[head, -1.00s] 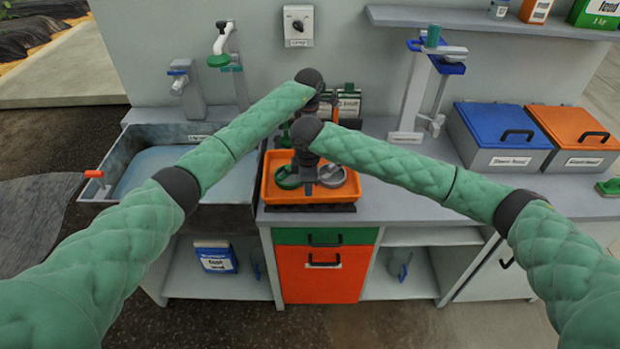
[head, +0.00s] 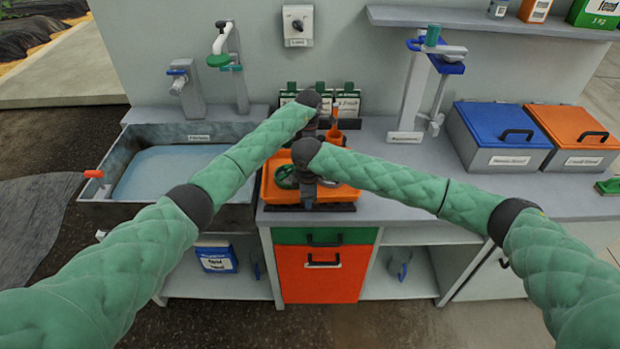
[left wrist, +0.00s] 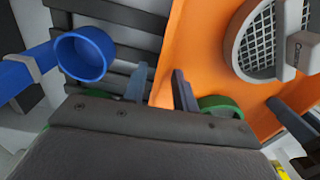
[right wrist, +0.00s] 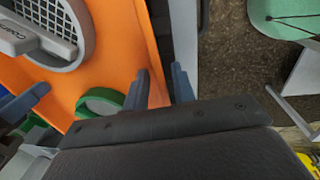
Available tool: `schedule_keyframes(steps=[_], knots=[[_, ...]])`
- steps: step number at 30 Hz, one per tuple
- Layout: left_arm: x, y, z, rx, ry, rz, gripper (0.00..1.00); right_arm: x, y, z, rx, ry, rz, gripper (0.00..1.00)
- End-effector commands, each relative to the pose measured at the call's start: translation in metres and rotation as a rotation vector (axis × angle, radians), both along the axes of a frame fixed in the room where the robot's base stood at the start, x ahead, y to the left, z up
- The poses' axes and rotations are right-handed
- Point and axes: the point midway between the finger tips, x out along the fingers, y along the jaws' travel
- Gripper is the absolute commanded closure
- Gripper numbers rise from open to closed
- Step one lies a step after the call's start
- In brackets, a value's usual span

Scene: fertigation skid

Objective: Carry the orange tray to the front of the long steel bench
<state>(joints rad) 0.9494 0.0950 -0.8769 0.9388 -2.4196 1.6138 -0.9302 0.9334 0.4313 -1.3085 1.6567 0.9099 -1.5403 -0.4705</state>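The orange tray (head: 345,193) sits on a dark slatted base on the grey bench (head: 420,200), right of the sink. It holds a green ring (right wrist: 101,101) and a round grey mesh strainer (left wrist: 262,38). My left gripper (left wrist: 159,78) is at the tray's far side, open, with the tray edge between its fingers. My right gripper (right wrist: 161,78) is at the near side, also open, its fingers on either side of the near edge. Neither appears closed on the tray. My arms hide part of the tray in the head view.
A sink basin (head: 100,203) of water is to the left. Blue (head: 500,128) and orange (head: 575,128) lidded boxes stand at the right. A stand (head: 412,95) is behind. A blue cup (left wrist: 82,55) is near my left gripper. The bench between tray and boxes is mostly clear.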

Motion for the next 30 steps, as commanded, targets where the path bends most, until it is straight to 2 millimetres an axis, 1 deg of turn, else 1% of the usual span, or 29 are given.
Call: schedule_keyframes(steps=[1,2,3,4,12,19,23,30], knots=[[0.0,0.0,0.0,0.0,0.0,0.0,0.83,0.0,0.0,0.0,0.0,0.0,0.0,0.85],[0.0,0.0,0.0,0.0,0.0,0.0,0.88,0.0,0.0,0.0,0.0,0.0,0.0,0.91],[0.0,0.0,0.0,0.0,0.0,0.0,0.96,0.0,0.0,0.0,0.0,0.0,0.0,0.98],[0.0,0.0,0.0,0.0,0.0,0.0,1.0,0.0,0.0,0.0,0.0,0.0,0.0,1.0],[0.0,0.0,0.0,0.0,0.0,0.0,1.0,0.0,0.0,0.0,0.0,0.0,0.0,1.0],[0.0,0.0,0.004,0.0,-0.001,0.0,1.0,0.0,0.0,0.004,0.0,-0.001,0.0,1.0],[0.0,0.0,0.01,0.0,-0.001,0.0,1.0,0.0,0.0,0.011,0.0,-0.001,0.0,1.0],[0.0,0.0,0.029,0.0,-0.001,0.0,1.0,0.001,0.0,0.03,0.0,-0.001,0.0,1.0]])
